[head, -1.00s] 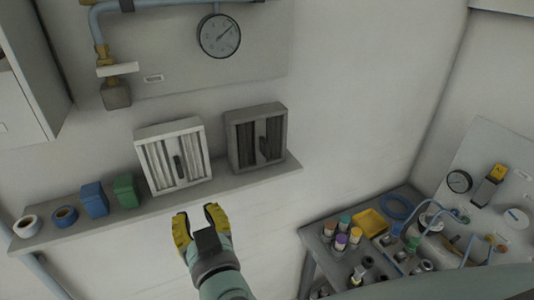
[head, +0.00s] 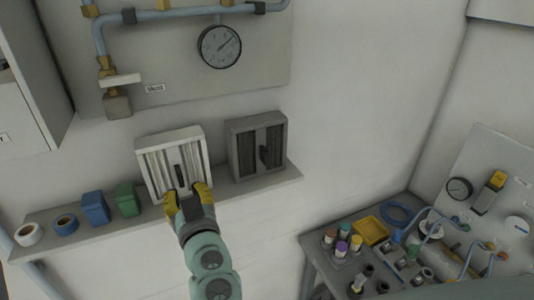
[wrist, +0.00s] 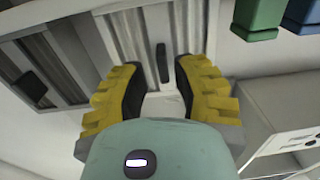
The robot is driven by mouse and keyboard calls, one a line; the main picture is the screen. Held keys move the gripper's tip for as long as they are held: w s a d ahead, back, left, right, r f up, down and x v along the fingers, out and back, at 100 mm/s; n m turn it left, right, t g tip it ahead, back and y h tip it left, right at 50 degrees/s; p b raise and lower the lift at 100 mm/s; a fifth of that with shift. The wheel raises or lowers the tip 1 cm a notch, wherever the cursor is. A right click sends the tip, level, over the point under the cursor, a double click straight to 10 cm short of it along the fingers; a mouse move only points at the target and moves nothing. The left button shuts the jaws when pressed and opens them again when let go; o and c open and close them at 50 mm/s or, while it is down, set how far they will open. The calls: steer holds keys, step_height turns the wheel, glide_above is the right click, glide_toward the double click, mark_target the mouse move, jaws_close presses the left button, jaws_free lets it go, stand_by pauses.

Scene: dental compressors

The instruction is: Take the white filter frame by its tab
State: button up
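The white filter frame (head: 158,156) stands upright on the wall shelf in the head view. A dark tab (head: 179,176) sits at the middle of its pleated face. My gripper (head: 187,190) is in front of the frame's lower part, its yellow fingers spread and pointing at the frame. In the wrist view, the tab (wrist: 162,62) shows ahead, between and beyond the fingertips of my gripper (wrist: 156,75). Nothing is between the fingers. The lower part of the frame is partly hidden by my gripper.
A grey filter frame (head: 243,157) stands just right of the white one. Green (head: 126,199) and blue (head: 95,207) blocks and two tape rolls stand to the left on the shelf (head: 270,181). A cluttered bench (head: 320,256) is at lower right.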

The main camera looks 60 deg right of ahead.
mark_target(182, 184)
steer(key=shift+w+d+r+p, duration=0.15)
steer(key=shift+w+p, duration=0.2)
steer(key=shift+w, duration=0.05)
steer(key=p+x, duration=0.2)
steer(key=x, duration=0.1)
steer(key=shift+w+d+r, duration=0.1)
steer(key=shift+w, duration=0.1)
steer(key=shift+w+d, duration=0.15)
steer(key=shift+w, duration=0.3)
jaws_close()
